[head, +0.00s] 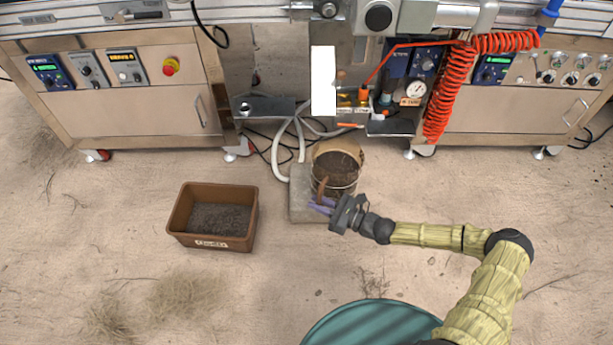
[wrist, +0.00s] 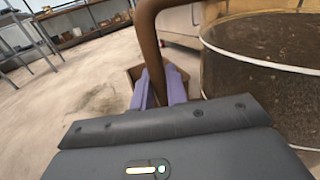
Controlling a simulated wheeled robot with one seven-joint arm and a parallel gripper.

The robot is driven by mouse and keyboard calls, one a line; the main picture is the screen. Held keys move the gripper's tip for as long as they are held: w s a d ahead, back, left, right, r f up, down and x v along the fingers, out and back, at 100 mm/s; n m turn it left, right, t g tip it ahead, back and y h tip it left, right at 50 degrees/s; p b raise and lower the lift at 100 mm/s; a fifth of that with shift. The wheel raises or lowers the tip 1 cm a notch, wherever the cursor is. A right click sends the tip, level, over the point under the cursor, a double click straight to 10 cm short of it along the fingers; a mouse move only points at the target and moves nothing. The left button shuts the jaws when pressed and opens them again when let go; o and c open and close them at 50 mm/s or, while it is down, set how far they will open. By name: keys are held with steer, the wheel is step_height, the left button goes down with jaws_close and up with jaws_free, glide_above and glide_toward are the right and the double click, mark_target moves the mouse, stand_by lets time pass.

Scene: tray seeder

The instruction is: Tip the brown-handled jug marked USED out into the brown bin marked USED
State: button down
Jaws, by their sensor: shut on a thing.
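The jug (head: 345,172) is see-through with a brown handle (head: 321,190) and holds dark soil. It stands upright on a grey slab on the floor. In the wrist view the jug (wrist: 265,90) fills the right side, its brown handle (wrist: 150,40) coming down between the fingers. My gripper (head: 321,206) is shut on the handle; its purple fingers also show in the wrist view (wrist: 160,88). The brown bin (head: 240,243) stands on the floor left of the jug, with dark soil inside and a white label on its front. No marking on the jug is readable.
The grey slab (head: 300,203) lies under the jug. A steel machine (head: 130,115) with panels and a red coiled hose (head: 440,105) stands behind. Grey hoses (head: 299,135) run down near the slab. A teal round thing (head: 365,325) is at the front. Floor between slab and bin is clear.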

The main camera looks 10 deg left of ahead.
steer(key=s+d+r+m+t+h+p, duration=0.1)
steer(key=d+r+m+t+p, duration=0.1)
steer(key=d+r, duration=0.7)
steer(key=s+d+r+m+t+h+p, duration=0.1)
steer(key=d+r+t+p, duration=0.3)
steer(key=d+r, duration=0.6)
steer(key=d+m+h+p, duration=0.1)
steer(key=d+p, duration=0.1)
steer(key=d, duration=0.3)
steer(key=shift+s+d, duration=0.15)
steer(key=shift+s, duration=0.15)
